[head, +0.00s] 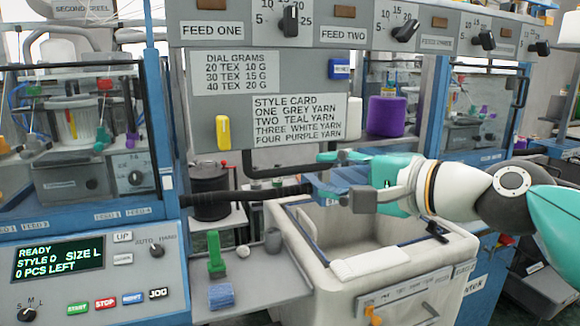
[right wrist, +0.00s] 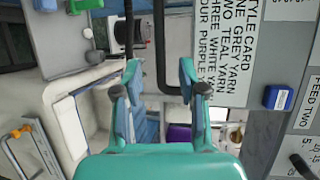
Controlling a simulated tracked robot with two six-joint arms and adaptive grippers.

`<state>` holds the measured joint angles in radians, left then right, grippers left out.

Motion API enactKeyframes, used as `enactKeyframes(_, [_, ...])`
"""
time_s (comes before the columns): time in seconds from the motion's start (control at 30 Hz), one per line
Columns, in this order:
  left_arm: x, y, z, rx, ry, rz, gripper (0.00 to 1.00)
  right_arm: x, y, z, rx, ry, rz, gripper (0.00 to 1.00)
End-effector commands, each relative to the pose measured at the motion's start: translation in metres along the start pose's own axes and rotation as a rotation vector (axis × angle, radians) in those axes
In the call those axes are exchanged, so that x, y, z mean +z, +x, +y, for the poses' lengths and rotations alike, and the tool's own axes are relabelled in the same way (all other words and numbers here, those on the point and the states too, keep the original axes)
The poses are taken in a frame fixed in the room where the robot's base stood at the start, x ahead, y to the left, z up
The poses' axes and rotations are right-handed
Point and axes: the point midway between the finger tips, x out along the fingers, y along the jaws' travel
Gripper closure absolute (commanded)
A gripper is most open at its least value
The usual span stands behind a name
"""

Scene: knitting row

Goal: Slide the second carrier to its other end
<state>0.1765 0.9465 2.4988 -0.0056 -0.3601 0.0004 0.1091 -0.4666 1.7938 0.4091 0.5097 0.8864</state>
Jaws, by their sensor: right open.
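I cannot pick out the second carrier for certain in either view. A black horizontal bar (head: 255,195) runs in front of the grey panel in the head view. My right gripper (head: 328,184) is at the bar's right end, above the white bin. In the right wrist view my right gripper (right wrist: 158,76) is open, its two blue-padded fingers apart, with nothing seen held between them. A black bent bar (right wrist: 162,50) shows between and beyond the fingertips; I cannot tell whether they touch it. My left gripper is in neither view.
An open white bin (head: 375,283) stands below my right gripper. A control panel (head: 90,270) reads READY, 0 PCS LEFT. A green holder (head: 216,258) and blue brush (head: 221,296) sit on the shelf. A purple yarn cone (head: 386,116) stands behind my right arm. A style card (head: 298,120) hangs on the panel.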

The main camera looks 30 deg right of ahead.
Motion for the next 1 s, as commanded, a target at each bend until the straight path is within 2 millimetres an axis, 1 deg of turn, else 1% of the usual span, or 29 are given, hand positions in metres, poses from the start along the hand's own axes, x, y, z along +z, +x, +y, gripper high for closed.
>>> enactKeyframes(0.03, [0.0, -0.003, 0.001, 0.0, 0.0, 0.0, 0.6, 0.001, 0.013, 0.0, 0.005, 0.0, -0.004, 0.59])
enactKeyframes(0.2, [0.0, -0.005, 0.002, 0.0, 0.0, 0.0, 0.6, 0.001, 0.049, 0.001, 0.004, -0.001, -0.003, 0.59])
enactKeyframes(0.3, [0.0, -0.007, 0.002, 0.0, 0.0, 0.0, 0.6, 0.001, 0.066, 0.001, 0.003, -0.001, -0.002, 0.59])
enactKeyframes(0.4, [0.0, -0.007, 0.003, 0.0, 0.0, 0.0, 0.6, 0.001, 0.079, 0.001, 0.002, -0.001, -0.002, 0.59])
enactKeyframes(0.5, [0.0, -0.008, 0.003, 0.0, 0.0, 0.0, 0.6, 0.0, 0.088, 0.001, 0.001, 0.0, -0.001, 0.59])
enactKeyframes(0.6, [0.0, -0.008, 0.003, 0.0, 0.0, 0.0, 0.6, 0.0, 0.092, 0.0, 0.0, -0.001, 0.0, 0.59])
enactKeyframes(0.87, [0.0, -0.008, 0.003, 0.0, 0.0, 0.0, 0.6, 0.0, 0.093, 0.001, 0.0, -0.001, 0.001, 0.59])
enactKeyframes(0.9, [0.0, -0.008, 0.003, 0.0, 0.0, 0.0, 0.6, 0.0, 0.093, 0.001, 0.0, -0.001, 0.001, 0.61])
enactKeyframes(0.97, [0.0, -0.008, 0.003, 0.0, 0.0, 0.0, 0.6, 0.0, 0.093, 0.001, 0.0, -0.001, 0.001, 0.71])
enactKeyframes(1.0, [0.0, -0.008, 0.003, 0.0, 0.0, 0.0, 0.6, 0.0, 0.093, 0.001, 0.0, -0.001, 0.001, 0.77])
